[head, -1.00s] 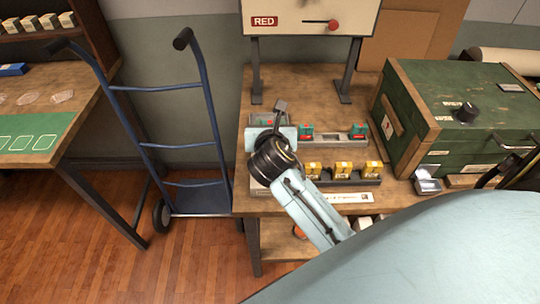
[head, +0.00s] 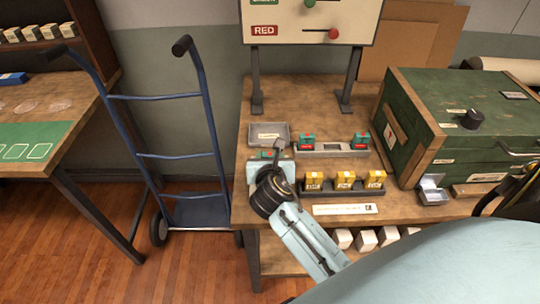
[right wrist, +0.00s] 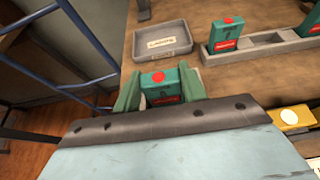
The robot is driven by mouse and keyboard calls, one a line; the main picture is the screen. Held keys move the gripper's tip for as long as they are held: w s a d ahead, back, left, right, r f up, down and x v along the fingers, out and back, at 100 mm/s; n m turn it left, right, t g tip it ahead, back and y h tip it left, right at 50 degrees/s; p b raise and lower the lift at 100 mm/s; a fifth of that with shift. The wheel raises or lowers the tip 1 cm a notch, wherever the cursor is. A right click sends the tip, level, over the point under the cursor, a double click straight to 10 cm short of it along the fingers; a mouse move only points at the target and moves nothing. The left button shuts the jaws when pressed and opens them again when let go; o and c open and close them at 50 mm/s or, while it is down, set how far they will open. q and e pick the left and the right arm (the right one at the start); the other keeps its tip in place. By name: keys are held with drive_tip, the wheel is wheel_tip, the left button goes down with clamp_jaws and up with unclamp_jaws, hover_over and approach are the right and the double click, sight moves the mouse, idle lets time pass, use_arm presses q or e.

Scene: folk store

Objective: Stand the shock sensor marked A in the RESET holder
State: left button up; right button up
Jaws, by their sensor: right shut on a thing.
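My right gripper (right wrist: 157,80) is shut on a teal block-shaped sensor (right wrist: 162,87) with a red button on top and a red label. I cannot read a letter on it. In the head view this gripper (head: 267,160) is over the left front part of the bench, in front of the small grey tray (head: 284,128). The tray is empty, with a pale label I cannot read. To its right a long grey holder (head: 331,150) has a teal sensor (head: 306,142) at its left end, another (head: 361,140) at its right end, and a gap between. My left gripper is not visible.
A dark rack (head: 325,191) with three yellow blocks (head: 345,180) stands near the bench's front edge. A green wooden case (head: 455,130) fills the right side. A sign board (head: 310,18) stands on legs behind. A blue hand truck (head: 150,157) is left of the bench.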

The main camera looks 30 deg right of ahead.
drive_tip(key=o, duration=1)
drive_tip(key=shift+s+a+r, duration=0.1)
drive_tip(key=shift+r, duration=0.1)
drive_tip(key=p+v, duration=0.2)
drive_tip(key=v, duration=0.9)
drive_tip(key=shift+s+a+r, duration=0.15)
drive_tip(key=shift+s, duration=0.15)
